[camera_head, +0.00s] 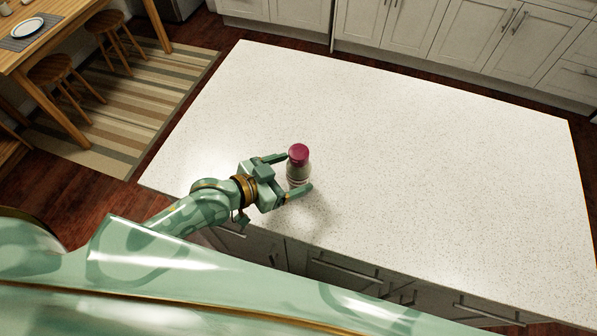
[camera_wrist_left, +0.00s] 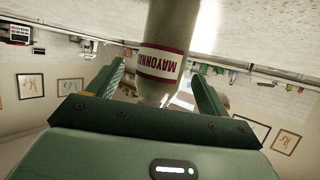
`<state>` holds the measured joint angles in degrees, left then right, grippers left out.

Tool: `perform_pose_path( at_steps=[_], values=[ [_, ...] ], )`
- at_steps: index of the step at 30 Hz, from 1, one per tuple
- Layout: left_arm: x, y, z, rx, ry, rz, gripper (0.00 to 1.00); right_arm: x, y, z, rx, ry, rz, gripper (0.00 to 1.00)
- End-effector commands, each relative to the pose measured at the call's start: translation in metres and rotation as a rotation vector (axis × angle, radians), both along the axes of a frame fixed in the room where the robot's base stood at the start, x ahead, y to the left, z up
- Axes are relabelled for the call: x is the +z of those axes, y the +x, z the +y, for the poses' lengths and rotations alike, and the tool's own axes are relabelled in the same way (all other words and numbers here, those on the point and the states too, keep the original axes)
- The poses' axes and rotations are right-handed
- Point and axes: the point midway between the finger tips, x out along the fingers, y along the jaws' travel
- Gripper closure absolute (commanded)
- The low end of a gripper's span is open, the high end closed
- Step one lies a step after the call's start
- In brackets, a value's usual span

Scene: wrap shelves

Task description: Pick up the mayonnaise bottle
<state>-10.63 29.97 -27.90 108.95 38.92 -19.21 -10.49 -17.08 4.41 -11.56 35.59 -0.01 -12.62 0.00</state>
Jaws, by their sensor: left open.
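The mayonnaise bottle (camera_head: 298,172) stands upright on the white speckled counter (camera_head: 400,160), near its front left part. It has a dark red cap and a pale body. My left gripper (camera_head: 291,173) is open, with one finger on each side of the bottle. In the left wrist view the bottle (camera_wrist_left: 163,62) appears upside down with its "MAYONN" label facing the camera, between the two open fingers (camera_wrist_left: 160,85). Gaps show between the fingers and the bottle there. My right gripper is not in view.
The rest of the counter top is clear. Cabinet drawers with handles (camera_head: 345,272) lie below its front edge. White cabinets (camera_head: 440,35) stand behind it. A wooden table (camera_head: 50,40) with stools and a striped rug (camera_head: 130,100) are at the left.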

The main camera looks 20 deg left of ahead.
Motion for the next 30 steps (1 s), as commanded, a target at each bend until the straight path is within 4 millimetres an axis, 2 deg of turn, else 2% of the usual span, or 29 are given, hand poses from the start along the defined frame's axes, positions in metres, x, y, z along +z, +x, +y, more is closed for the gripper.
perform_pose_path(
  at_steps=[3, 6, 13, 18, 20, 30],
  values=[
    [-0.008, 0.015, -0.011, 0.001, 0.0, -0.001, 0.21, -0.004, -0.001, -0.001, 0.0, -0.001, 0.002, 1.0],
    [-0.01, 0.021, -0.016, -0.001, 0.001, -0.002, 0.21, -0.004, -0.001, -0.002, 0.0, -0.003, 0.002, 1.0],
    [-0.011, 0.022, -0.016, -0.001, 0.001, -0.001, 0.21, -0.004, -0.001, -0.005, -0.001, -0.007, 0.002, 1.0],
    [-0.011, 0.022, -0.016, -0.001, 0.001, -0.001, 0.68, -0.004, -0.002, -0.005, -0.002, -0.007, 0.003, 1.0],
    [-0.011, 0.022, -0.016, -0.001, 0.001, -0.001, 0.82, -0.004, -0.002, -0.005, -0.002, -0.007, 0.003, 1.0],
    [-0.004, 0.022, -0.016, -0.001, 0.0, -0.004, 0.82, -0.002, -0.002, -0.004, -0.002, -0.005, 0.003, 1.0]
  ],
)
